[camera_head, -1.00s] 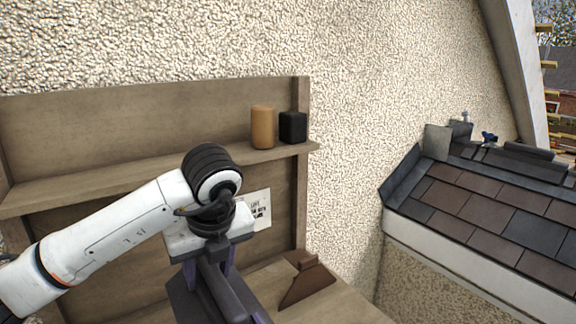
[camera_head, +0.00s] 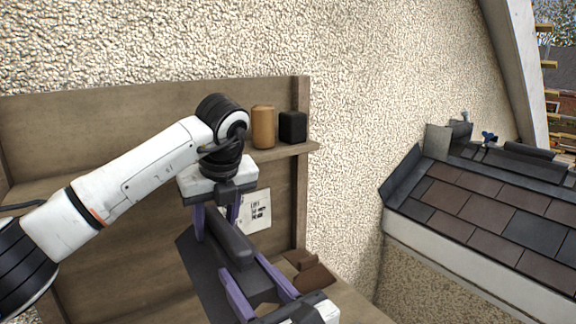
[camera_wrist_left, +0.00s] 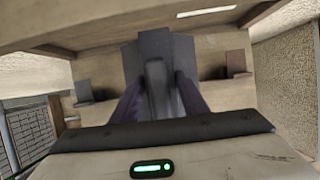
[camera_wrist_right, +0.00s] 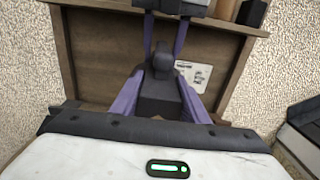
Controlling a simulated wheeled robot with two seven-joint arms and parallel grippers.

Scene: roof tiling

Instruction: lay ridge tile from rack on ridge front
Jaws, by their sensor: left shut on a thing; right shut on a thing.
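The dark grey ridge tile (camera_head: 233,243), with a raised rib along it, hangs in the air in front of the wooden rack (camera_head: 120,120). My left gripper (camera_head: 218,220) is shut on its upper end, seen from behind in the left wrist view (camera_wrist_left: 158,100). My right gripper (camera_head: 258,288) is shut on its lower end, also seen in the right wrist view (camera_wrist_right: 158,100). The roof (camera_head: 490,215) stands to the right, apart from the tile. Dark ridge pieces (camera_head: 525,155) lie along its top, and a grey upright plate (camera_head: 437,142) stands at the near end.
An orange-brown canister (camera_head: 263,127) and a black one (camera_head: 293,126) stand on the rack's shelf. A brown angled piece (camera_head: 312,272) lies on the lower board, close to my right gripper. A small blue thing (camera_head: 488,137) sits by the ridge. The rough wall lies behind.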

